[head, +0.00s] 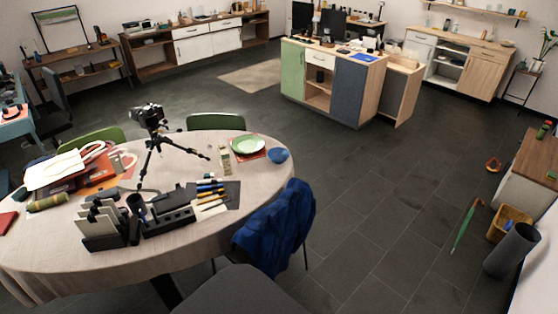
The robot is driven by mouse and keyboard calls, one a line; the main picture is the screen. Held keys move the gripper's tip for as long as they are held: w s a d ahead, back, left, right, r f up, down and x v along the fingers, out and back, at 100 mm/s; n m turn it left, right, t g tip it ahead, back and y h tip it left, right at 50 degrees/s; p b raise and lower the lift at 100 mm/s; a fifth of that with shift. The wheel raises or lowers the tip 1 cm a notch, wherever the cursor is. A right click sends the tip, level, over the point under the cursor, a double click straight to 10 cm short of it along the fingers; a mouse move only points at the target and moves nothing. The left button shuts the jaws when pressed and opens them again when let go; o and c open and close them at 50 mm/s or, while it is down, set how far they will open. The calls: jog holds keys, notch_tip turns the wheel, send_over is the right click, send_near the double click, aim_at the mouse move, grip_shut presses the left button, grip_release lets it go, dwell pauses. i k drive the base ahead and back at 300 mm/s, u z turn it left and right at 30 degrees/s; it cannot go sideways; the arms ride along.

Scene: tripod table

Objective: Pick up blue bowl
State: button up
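A small blue bowl (278,155) sits at the right edge of the round table (225,228) with the pale cloth. It is just right of a green plate (247,144) that lies on a red mat. The bowl looks upright, but its inside is too small to make out. My gripper is not in the head view.
A camera on a tripod (150,122) stands mid-table. A bottle (224,160), pens (211,190) and a black desk organizer (168,212) are left of the bowl. A chair with a blue jacket (280,225) stands at the table's right.

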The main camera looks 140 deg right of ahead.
aim_at(278, 155)
jog(key=z, duration=4.25)
jog(key=k, duration=0.35)
jog(key=u, duration=0.45)
